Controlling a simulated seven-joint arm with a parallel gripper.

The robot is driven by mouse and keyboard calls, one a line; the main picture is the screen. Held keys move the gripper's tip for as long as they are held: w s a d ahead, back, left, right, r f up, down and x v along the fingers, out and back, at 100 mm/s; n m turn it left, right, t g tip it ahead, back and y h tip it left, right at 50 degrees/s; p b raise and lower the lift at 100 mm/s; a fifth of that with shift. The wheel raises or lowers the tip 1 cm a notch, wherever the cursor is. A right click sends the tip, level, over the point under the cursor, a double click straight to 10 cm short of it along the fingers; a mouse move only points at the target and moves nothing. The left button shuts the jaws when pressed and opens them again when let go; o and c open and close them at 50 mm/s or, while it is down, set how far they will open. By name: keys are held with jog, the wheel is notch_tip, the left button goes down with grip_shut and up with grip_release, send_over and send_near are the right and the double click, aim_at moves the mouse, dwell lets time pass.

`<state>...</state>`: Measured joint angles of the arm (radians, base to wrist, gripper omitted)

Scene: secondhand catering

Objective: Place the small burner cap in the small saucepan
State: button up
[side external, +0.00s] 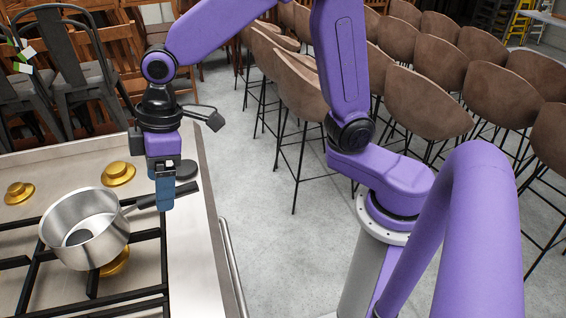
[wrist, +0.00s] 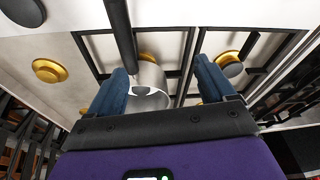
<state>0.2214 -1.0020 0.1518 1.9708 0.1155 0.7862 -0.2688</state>
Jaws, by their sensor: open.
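The small steel saucepan (side external: 112,238) stands upright on the hob grate, its black handle (side external: 150,202) pointing right. A black round burner cap (side external: 187,170) lies on the steel top behind my gripper; a black disc also shows in the wrist view (wrist: 22,12). My gripper (side external: 164,197) is open with blue fingers, beside the saucepan's handle. In the wrist view, the saucepan (wrist: 148,97) shows between the fingers (wrist: 162,82), which hold nothing visible.
Brass burners (side external: 118,173) (side external: 19,192) sit on the hob without caps. Black grate bars (side external: 137,305) surround the saucepan. The hob's right edge drops to open floor (side external: 255,215). Brown stools (side external: 425,102) and dark metal chairs (side external: 72,75) stand beyond.

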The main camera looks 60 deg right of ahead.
jog(key=s+d+f+n+g+h, duration=0.1)
jog(key=s+d+f+h, duration=0.1)
jog(key=s+d, duration=1.6)
jog(key=s, duration=0.3)
jog(key=shift+f, duration=0.15)
